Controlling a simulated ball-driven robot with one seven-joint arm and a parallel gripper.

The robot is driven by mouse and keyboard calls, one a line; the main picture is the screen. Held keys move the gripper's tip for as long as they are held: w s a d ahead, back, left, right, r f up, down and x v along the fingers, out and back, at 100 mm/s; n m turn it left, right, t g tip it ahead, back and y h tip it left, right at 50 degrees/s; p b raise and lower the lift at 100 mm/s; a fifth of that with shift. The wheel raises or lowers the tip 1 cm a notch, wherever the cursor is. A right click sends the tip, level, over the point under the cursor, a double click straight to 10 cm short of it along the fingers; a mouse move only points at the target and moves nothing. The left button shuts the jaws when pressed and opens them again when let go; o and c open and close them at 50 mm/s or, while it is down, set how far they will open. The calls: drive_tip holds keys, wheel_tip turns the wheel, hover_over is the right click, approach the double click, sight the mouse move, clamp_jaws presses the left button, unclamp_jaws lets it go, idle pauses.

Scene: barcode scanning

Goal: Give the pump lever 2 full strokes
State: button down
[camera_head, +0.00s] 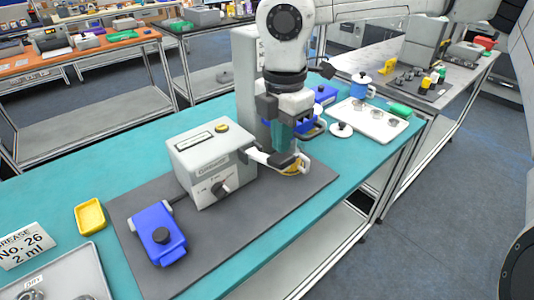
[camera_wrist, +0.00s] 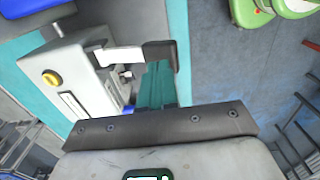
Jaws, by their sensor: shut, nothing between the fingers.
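The grease pump is a grey-white box (camera_head: 210,165) with a dial on its front, standing on a dark mat. Its lever (camera_head: 256,154) is a white bar sticking out from the box's right side, with a black end grip (camera_head: 281,159). In the wrist view the lever (camera_wrist: 120,56) runs across to its black grip (camera_wrist: 160,53). My gripper (camera_head: 283,149) points down with its teal fingers shut and empty, right at the black grip. I cannot tell whether the fingers touch it. In the wrist view the box (camera_wrist: 70,75) lies left of the fingers.
A yellow round part (camera_head: 293,169) sits below the grip, partly hidden. A blue device (camera_head: 158,235) and a yellow tray (camera_head: 90,216) stand left. A white tray (camera_head: 370,120), a blue mug (camera_head: 361,86) and a black-knobbed lid (camera_head: 341,129) are beyond.

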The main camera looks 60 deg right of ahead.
sight(281, 156)
drive_tip(key=shift+f, duration=0.1)
wheel_tip(281, 156, down, 8)
drive_tip(key=b, duration=0.8)
drive_tip(key=shift+r, duration=0.3)
drive_tip(key=shift+r+p, duration=1.9)
drive_tip(key=shift+r, duration=1.9)
drive_tip(key=shift+f, duration=0.15)
